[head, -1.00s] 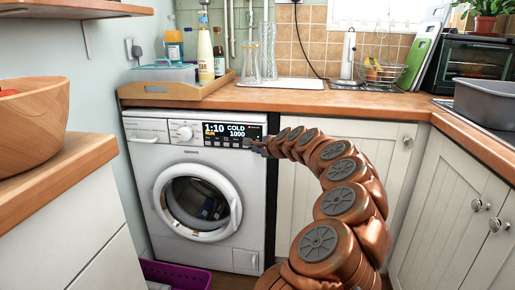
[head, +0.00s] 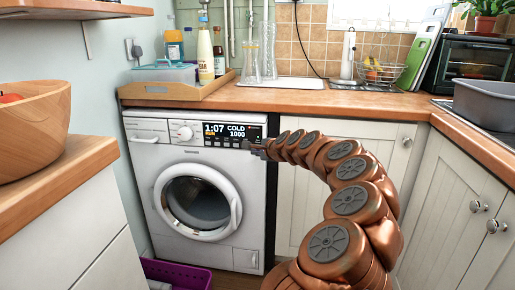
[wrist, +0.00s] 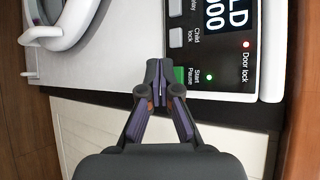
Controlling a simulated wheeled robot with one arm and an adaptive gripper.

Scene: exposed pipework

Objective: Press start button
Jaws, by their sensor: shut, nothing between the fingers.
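The white washing machine (head: 246,205) stands under the wooden counter with its round door shut. Its black display (head: 231,131) reads 1:07, COLD and 1000, with a small yellow label that seems to say RUN. In the wrist view the green Start/Pause button (wrist: 180,75) is at the panel's end, partly hidden by my fingertips. My gripper (wrist: 160,75) is shut and empty, its tips at the button's edge; I cannot tell whether they touch it. In the head view my gripper (head: 254,150) is at the right end of the control panel.
A wooden tray (head: 172,94) with bottles and a box stands on the counter above. A wooden bowl (head: 35,135) is on the near left counter. A purple basket (head: 178,274) lies on the floor. White cupboard doors (head: 450,190) close off the right side.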

